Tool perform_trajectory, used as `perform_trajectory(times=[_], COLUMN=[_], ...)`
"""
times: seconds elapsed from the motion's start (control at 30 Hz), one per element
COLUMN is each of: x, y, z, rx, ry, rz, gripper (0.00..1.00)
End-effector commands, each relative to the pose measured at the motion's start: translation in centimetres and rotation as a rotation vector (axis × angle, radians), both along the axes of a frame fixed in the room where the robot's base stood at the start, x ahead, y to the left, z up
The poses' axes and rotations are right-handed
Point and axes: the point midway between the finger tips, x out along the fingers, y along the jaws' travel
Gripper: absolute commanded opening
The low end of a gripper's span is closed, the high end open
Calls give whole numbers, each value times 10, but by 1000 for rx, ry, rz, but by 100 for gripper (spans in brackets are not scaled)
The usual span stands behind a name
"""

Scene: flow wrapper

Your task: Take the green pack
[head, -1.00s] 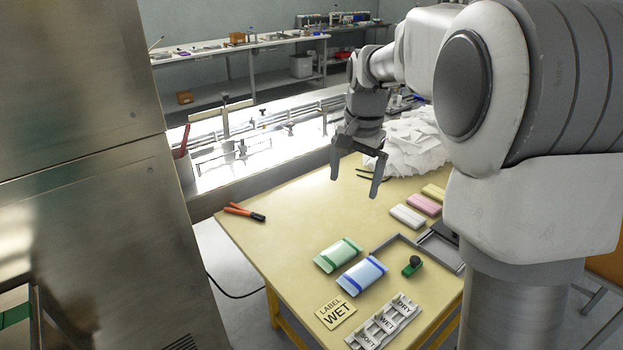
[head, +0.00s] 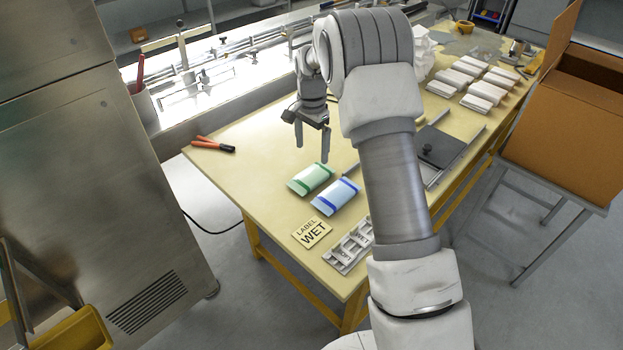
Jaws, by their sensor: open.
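The green pack (head: 311,179) lies flat on the yellow table, a pale green pillow shape with darker green bands. A blue pack (head: 336,196) lies just right of it and nearer to me, close beside it. My gripper (head: 312,150) points down above the table, behind the green pack in the picture. Its two fingers are apart and nothing is between them. The fingertips appear a little above and beyond the pack, not touching it.
A "LABEL WET" card (head: 311,233) and a grey slotted holder (head: 350,246) lie at the table's near edge. Orange-handled pliers (head: 212,144) lie at the left. White packs (head: 468,84) sit at the back right. A cardboard box (head: 570,130) stands right of the table.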

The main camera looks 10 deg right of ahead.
Motion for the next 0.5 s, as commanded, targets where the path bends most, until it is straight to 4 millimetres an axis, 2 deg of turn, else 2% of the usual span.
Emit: perform_trajectory(times=[0.03,0.13,0.5], x=[0,0,-3], y=[0,0,1], z=[-12,-27,-53], rx=[0,0,1], ry=[2,1,3], rz=[0,0,-1], gripper=[100,100,100])
